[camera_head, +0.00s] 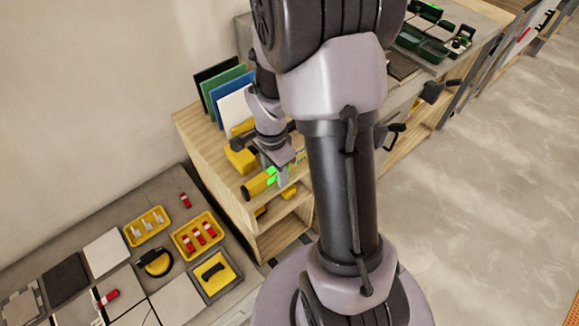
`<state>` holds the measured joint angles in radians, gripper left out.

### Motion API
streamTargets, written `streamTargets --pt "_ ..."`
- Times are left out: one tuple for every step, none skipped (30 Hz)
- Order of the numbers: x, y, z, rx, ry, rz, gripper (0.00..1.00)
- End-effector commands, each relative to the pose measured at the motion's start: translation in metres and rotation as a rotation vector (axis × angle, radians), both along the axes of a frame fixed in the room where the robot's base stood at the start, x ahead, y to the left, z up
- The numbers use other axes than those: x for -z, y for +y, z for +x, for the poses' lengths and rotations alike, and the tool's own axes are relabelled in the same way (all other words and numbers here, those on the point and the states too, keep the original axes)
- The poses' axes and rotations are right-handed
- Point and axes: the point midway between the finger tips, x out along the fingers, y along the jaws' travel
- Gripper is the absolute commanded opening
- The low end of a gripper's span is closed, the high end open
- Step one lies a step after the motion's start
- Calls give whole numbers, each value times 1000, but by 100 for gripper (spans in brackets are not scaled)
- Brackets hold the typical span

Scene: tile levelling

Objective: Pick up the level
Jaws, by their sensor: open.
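The level looks to be the long yellow tool (257,184) with a dark end, lying at the front edge of the wooden shelf unit's top. Bright green patches show at its right end, beside my gripper. My gripper (279,174) is open and points down over the right part of this yellow tool. The picture is too small to tell whether the fingers are around the tool or just above it. My own arm hides the right side of the shelf top.
Another yellow tool (240,158) lies close behind on the wooden shelf unit (195,120), before upright coloured panels (223,92). Lower left, a grey surface (160,185) holds tiles, a yellow tray (198,235) and a suction cup (155,262). Open floor lies to the right.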

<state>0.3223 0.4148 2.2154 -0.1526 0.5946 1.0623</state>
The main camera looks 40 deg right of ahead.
Motion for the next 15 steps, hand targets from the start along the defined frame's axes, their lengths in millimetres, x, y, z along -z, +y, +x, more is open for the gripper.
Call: streamTargets --pt "3 0 0 0 -1 0 45" --pt "2 0 0 0 -2 -1 45" --pt "1 0 1 0 -2 -1 45" --pt "0 0 1 0 -2 -1 45" --pt "0 0 1 0 -2 -1 45" --pt "0 0 1 0 -2 -1 40" --pt "0 0 1 0 -2 -1 34" --pt "0 0 1 0 -2 0 28" --pt "0 0 1 0 -2 0 20" --pt "0 0 1 0 -2 0 14" --pt "0 0 1 0 -2 0 8" --pt "0 0 1 0 -2 0 0" --pt "0 0 1 0 -2 0 0" --pt "0 0 1 0 -2 0 0" --pt "0 0 1 0 -2 0 0"
